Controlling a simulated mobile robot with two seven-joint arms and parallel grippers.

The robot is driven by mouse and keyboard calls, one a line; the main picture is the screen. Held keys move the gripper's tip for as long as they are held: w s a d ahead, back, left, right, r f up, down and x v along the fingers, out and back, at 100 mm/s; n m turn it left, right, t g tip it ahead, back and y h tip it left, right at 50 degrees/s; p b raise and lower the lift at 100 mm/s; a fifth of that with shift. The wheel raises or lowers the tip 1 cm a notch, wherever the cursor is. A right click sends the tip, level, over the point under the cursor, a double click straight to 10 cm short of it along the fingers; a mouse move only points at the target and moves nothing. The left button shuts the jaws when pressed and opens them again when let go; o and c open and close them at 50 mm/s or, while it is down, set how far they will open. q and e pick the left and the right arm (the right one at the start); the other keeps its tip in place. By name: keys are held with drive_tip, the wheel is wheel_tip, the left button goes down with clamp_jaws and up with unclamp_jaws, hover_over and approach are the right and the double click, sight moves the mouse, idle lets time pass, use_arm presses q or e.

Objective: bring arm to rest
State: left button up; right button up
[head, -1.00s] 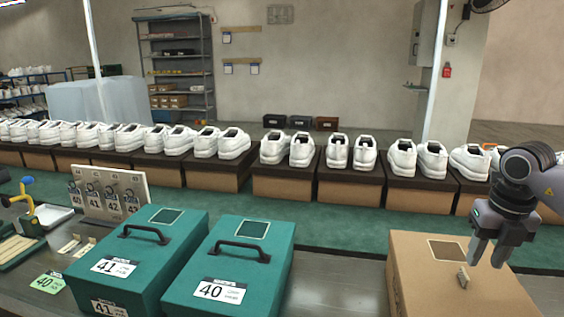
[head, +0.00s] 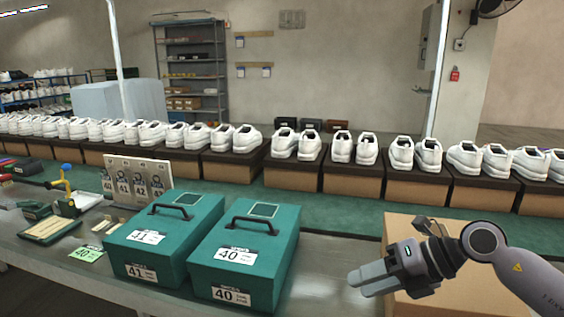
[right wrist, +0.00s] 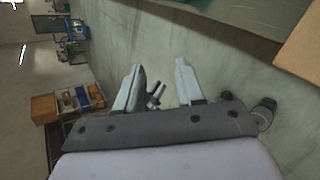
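My right gripper (head: 368,280) is in front of the cardboard box at the right of the head view, pointing left over the bench. In the right wrist view its two fingers (right wrist: 160,88) stand apart with nothing held between them, and the floor shows beyond. My right arm comes in from the right edge and hides part of the box. My left gripper is in neither view.
Two teal boxes marked 41 (head: 162,240) and 40 (head: 245,255) stand on the grey bench (head: 325,275). The cardboard box (head: 400,228) is right of them. White shoes on brown boxes (head: 292,176) line the back. A tag board (head: 138,180) stands left.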

drive_tip(key=s+a+r+m+t+y, duration=0.2)
drive_tip(key=a+r+m+t+y, duration=0.25)
drive_tip(key=a+r+y, duration=0.3)
drive_tip(key=s+d+f+m+t+h, duration=0.1)
drive_tip(key=d+f+m+t+h, duration=0.4)
drive_tip(key=m+h, duration=0.5)
drive_tip(key=d+f+m+t+h, duration=0.45)
drive_tip(key=d+m+h, duration=0.2)
drive_tip(key=m, duration=0.75)
drive_tip(key=s+d+f+m+g+h, duration=0.1)
drive_tip(key=s+f+m+g, duration=0.2)
drive_tip(key=s+f+g, duration=0.7)
drive_tip(key=s+f+m+g, duration=0.35)
drive_tip(key=s+f, duration=0.35)
drive_tip(key=s, duration=0.7)
drive_tip(key=w+a+f+n+t+y+p, duration=0.1)
drive_tip(key=w+a+f+t+y+p, duration=0.1)
drive_tip(key=w+f+t, duration=0.4)
drive_tip(key=shift+w+a+f+p, duration=0.2)
drive_tip(key=shift+a+f+p, duration=0.05)
drive_tip(key=shift+p, duration=0.3)
